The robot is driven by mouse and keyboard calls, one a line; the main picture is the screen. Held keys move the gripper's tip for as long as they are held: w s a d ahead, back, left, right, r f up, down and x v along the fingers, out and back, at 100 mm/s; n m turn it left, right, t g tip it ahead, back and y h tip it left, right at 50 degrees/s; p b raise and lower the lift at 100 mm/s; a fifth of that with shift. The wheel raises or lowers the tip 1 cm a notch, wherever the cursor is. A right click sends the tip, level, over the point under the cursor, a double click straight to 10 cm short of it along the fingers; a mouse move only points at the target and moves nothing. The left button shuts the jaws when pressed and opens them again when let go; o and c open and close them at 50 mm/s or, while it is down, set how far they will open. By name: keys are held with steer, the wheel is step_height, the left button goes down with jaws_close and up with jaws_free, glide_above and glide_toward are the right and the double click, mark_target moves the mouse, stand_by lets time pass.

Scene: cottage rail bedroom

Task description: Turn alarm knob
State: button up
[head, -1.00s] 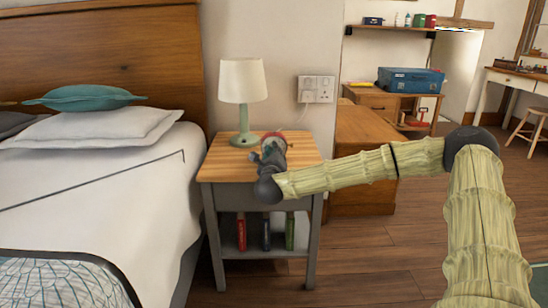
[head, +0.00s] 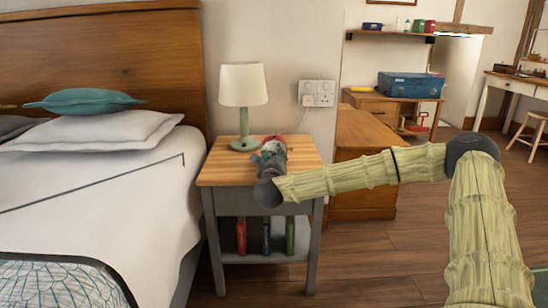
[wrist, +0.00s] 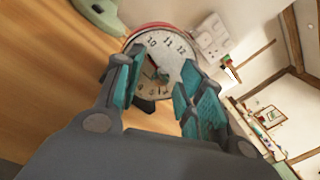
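A red alarm clock (wrist: 154,62) with a white numbered face stands on the wooden nightstand (head: 222,170). In the head view the clock (head: 275,139) is mostly hidden behind my gripper (head: 270,158). In the wrist view my gripper (wrist: 158,88) is open, with its two teal-padded fingers apart in front of the clock face. The fingertips overlap the left and right parts of the face; I cannot tell whether they touch it. A small dark part shows low on the face between the fingers. I cannot make out the alarm knob clearly.
A table lamp (head: 243,100) with a green base stands just left of the clock. A wall socket (head: 317,93) is behind on the right. The bed (head: 110,190) borders the nightstand on the left. Books (head: 266,235) stand on the shelf below.

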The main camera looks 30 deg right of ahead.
steer(key=v, duration=1.2)
stand_by(0.3)
